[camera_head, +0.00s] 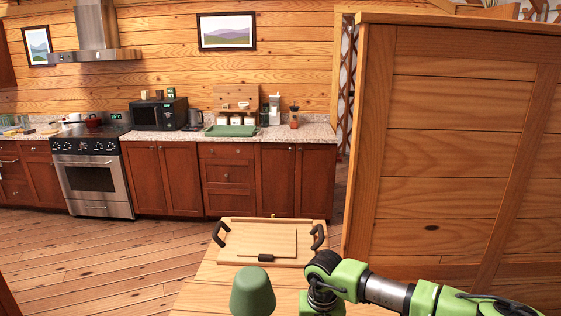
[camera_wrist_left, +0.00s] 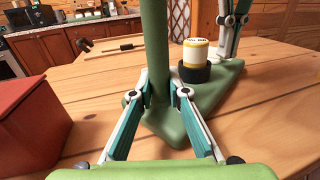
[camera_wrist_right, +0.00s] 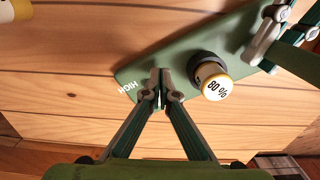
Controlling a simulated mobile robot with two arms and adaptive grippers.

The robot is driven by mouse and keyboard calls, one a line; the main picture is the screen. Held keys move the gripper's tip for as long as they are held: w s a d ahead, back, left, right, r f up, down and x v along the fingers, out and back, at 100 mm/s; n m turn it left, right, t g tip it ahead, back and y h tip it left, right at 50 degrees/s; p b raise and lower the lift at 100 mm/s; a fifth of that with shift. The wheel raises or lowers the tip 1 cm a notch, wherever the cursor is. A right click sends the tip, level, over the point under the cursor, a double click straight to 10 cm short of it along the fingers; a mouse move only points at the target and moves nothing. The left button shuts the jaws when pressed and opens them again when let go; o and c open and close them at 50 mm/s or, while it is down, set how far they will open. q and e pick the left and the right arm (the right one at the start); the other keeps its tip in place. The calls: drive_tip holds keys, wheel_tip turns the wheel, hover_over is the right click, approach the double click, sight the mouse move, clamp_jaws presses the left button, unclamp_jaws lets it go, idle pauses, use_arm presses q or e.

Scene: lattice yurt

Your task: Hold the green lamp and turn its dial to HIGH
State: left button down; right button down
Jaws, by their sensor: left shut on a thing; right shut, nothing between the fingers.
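The green lamp's shade (camera_head: 252,292) shows at the bottom of the head view. In the left wrist view, my left gripper (camera_wrist_left: 160,92) is shut around its upright green pole (camera_wrist_left: 155,50). The dial (camera_wrist_left: 196,54), white and yellow in a black collar, stands on the green base. In the right wrist view, the dial (camera_wrist_right: 214,85) reads "80 %". The word HIGH (camera_wrist_right: 128,87) is printed near the base's edge. My right gripper (camera_wrist_right: 160,82) is shut and empty, its tips between HIGH and the dial, seemingly apart from the dial.
The lamp stands on a wooden table (camera_head: 205,298). A wooden tray with black handles (camera_head: 235,243) lies behind it, holding a board and a dark-handled tool. A red box (camera_wrist_left: 35,125) is left of the lamp in the left wrist view. A wooden partition (camera_head: 445,150) rises on the right.

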wheel_tip(320, 180, up, 6)
idle(0.5)
use_arm(q)
drive_tip(key=c, duration=1.9)
unclamp_jaws()
